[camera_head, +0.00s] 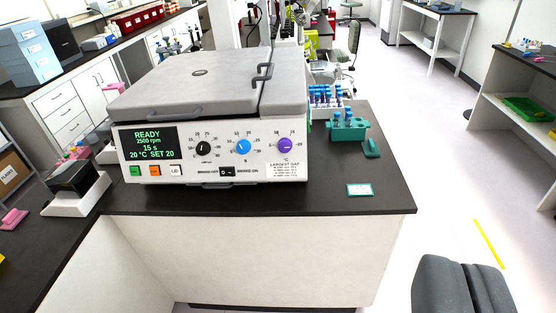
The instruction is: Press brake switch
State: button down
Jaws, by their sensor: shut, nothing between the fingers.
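The brake switch (227,171) is a small black rocker low on the front panel of a grey and white centrifuge (210,137). Labels to its left and right appear to read brake off and brake on. I cannot tell which side is pressed in. The lid is down and the display (148,143) shows READY, 2500 rpm, 15 s and 20 °C. My gripper (465,270), dark grey with its two fingers together, is at the bottom right, beside the bench and apart from the switch.
Green, orange and white buttons and three knobs share the panel. A teal tube rack (348,132) and a small card (360,190) are on the black bench top (310,200) at right. A white-based device (75,195) is at left. Open floor lies right of the bench.

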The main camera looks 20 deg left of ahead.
aim_at(224, 171)
jog(key=i, duration=1.2)
jog(key=u, duration=0.65)
